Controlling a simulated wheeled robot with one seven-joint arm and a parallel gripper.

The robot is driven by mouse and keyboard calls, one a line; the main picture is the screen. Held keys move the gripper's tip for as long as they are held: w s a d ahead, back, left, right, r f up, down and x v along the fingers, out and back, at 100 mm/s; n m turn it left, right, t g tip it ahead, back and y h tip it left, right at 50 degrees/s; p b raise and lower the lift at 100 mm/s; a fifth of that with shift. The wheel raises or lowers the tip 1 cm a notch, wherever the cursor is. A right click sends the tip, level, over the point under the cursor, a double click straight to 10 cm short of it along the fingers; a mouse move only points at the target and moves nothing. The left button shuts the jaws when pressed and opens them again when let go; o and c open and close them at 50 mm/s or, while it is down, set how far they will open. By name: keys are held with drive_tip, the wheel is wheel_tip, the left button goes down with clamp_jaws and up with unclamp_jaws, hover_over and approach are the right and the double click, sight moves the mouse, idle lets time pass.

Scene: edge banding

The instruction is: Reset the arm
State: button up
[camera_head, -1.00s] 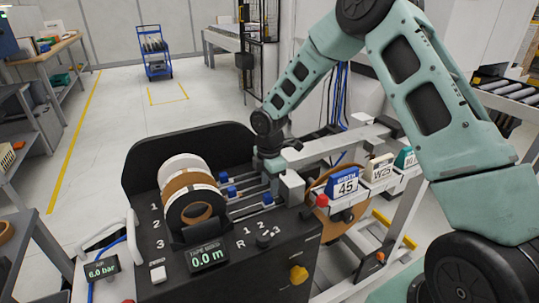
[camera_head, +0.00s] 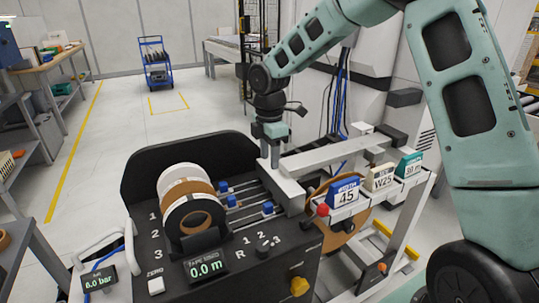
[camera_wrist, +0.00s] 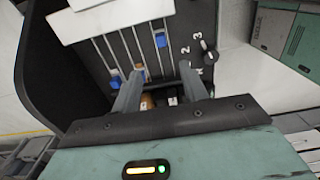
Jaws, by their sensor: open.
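My gripper (camera_head: 269,160) is open and empty, pointing down above the right end of the slotted rails on the black edge-banding machine (camera_head: 225,255). In the wrist view its two grey fingers (camera_wrist: 160,90) are apart with nothing held between them. Behind and below them show the rails, the blue sliders (camera_wrist: 161,40) and the numbered selector knob (camera_wrist: 209,57). My arm reaches in from the right of the head view.
Tape rolls (camera_head: 188,200) stand on the machine's left. A display (camera_head: 206,269) reads 0.0 m. A light beam (camera_head: 325,157) and blue, cream and green tags, the blue one (camera_head: 342,192) reading 45, are close right of my gripper. Open floor lies behind.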

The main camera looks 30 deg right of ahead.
drive_tip(key=s+a+r+m, duration=0.2)
drive_tip(key=s+a, duration=0.5)
drive_tip(key=s, duration=0.1)
drive_tip(key=s+a+r+m, duration=0.2)
drive_tip(key=s+a, duration=0.5)
drive_tip(key=s, duration=0.1)
drive_tip(key=s+a+m, duration=0.1)
drive_tip(key=s+m, duration=0.5)
drive_tip(key=s, duration=1.1)
drive_tip(key=shift+s+a+f+y, duration=0.3)
drive_tip(key=shift+f, duration=0.1)
